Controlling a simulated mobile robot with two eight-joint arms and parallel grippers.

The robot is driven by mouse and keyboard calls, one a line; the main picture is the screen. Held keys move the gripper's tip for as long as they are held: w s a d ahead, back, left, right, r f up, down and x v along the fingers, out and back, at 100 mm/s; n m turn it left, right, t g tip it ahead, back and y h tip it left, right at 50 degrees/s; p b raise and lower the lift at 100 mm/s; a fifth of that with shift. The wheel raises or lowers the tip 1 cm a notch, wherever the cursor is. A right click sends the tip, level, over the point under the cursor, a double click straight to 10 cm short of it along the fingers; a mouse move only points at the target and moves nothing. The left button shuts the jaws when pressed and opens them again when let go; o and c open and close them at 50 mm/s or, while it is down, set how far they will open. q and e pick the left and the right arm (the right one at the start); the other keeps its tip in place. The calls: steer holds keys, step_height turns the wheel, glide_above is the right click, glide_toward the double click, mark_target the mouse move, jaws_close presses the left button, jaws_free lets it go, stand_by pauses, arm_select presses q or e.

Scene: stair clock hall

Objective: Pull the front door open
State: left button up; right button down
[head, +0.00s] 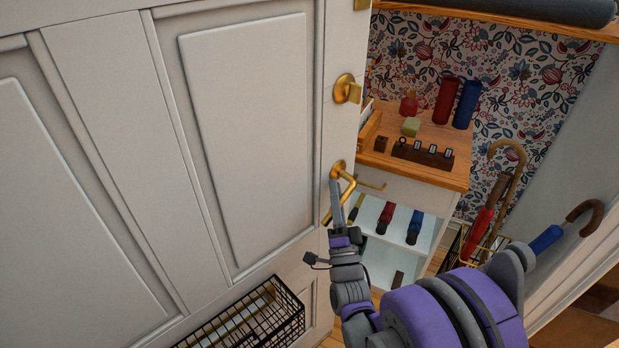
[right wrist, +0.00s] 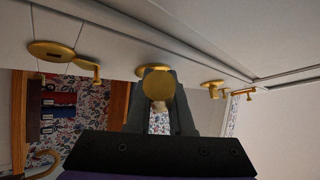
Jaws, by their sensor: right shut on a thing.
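The front door (head: 250,140) is a white panelled door that fills the left of the head view. It stands ajar, with the space beyond its right edge showing. Its brass lever handle (head: 345,183) is near that edge, below a brass lock knob (head: 348,89). My right gripper (head: 336,205) is at the lever, shut on it. In the right wrist view the lever's brass end (right wrist: 158,84) shows between the two dark fingers (right wrist: 160,95). The fingers hide part of the lever. My left gripper is not in view.
A black wire basket (head: 245,315) hangs low on the door. Canes and umbrellas (head: 500,205) stand at the right, near my right arm.

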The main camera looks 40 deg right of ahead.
steer(key=shift+m+g+h, duration=0.4)
steer(key=shift+g+h, duration=0.1)
steer(key=shift+h, duration=0.2)
steer(key=s, duration=0.5)
steer(key=shift+d, duration=0.2)
